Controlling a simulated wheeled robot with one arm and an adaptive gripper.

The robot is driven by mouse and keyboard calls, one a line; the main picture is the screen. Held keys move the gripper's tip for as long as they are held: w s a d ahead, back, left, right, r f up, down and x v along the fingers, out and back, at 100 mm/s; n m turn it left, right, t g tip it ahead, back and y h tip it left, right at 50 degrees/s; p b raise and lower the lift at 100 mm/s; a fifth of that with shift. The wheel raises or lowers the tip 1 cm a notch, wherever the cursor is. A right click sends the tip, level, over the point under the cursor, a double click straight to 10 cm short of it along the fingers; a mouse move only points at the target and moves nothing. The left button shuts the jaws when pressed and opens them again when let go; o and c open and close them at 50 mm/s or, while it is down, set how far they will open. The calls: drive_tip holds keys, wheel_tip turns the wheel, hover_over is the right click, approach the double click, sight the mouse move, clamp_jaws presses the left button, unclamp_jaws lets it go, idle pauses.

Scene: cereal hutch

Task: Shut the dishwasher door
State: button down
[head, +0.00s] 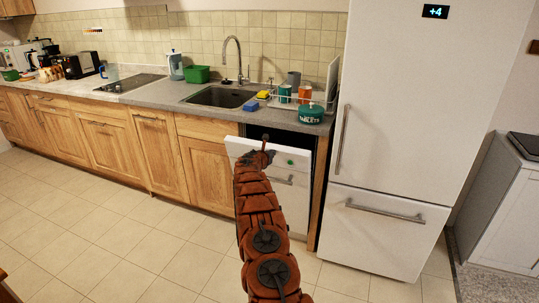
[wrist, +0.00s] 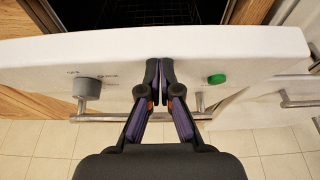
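The white dishwasher door (head: 240,147) stands partly open, its top tilted out from the dark opening under the counter. In the wrist view the door (wrist: 240,48) spans the picture, with a grey knob (wrist: 87,88), a green button (wrist: 216,79) and a bar handle (wrist: 110,117). My gripper (head: 266,143) is at the front of the door near its top edge. In the wrist view my gripper's fingertips (wrist: 160,72) are together with nothing between them, over the door's front between knob and button. I cannot tell whether they touch it.
A white fridge (head: 420,110) stands right of the dishwasher. Wooden cabinets (head: 205,165) are on the left. The counter above holds a sink (head: 220,97), a dish rack (head: 300,99) with cups, and a green tin (head: 311,113). The tiled floor (head: 130,240) in front is clear.

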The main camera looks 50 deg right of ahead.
drive_tip(key=shift+w+d+r+p, duration=0.25)
drive_tip(key=shift+d+p, duration=0.1)
drive_tip(key=shift+d, duration=0.2)
drive_tip(key=shift+s+d+f, duration=0.1)
drive_tip(key=shift+s+d, duration=0.1)
